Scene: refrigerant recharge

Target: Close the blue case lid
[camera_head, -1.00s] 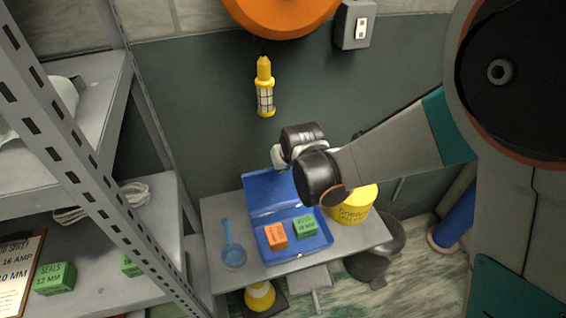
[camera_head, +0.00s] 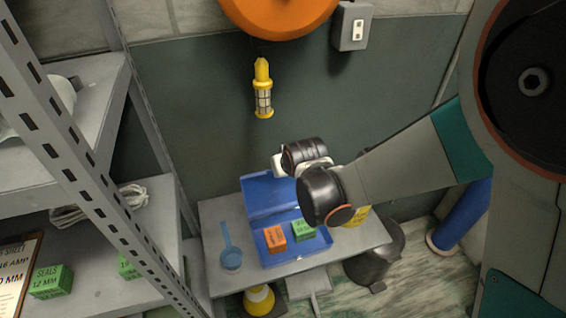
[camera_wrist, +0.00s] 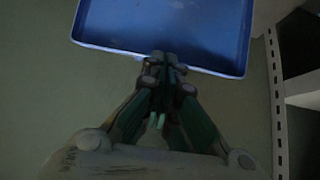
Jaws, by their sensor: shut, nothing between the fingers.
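The blue case (camera_head: 290,250) lies open on a small grey table, its lid (camera_head: 262,196) raised at the back by the wall. An orange box (camera_head: 275,239) and a green box (camera_head: 303,230) are in its base. My gripper (camera_head: 279,164) is above and behind the lid, partly hidden by my wrist in the head view. In the wrist view my gripper (camera_wrist: 164,62) is shut and empty, its tips at the edge of the blue lid (camera_wrist: 165,25). I cannot tell whether they touch it.
A blue ladle-like tool (camera_head: 229,250) lies left of the case on the table (camera_head: 217,212). A yellow bucket (camera_head: 357,214) stands at right, mostly behind my arm. Grey shelving (camera_head: 98,200) fills the left. A yellow lamp (camera_head: 263,88) hangs on the wall above.

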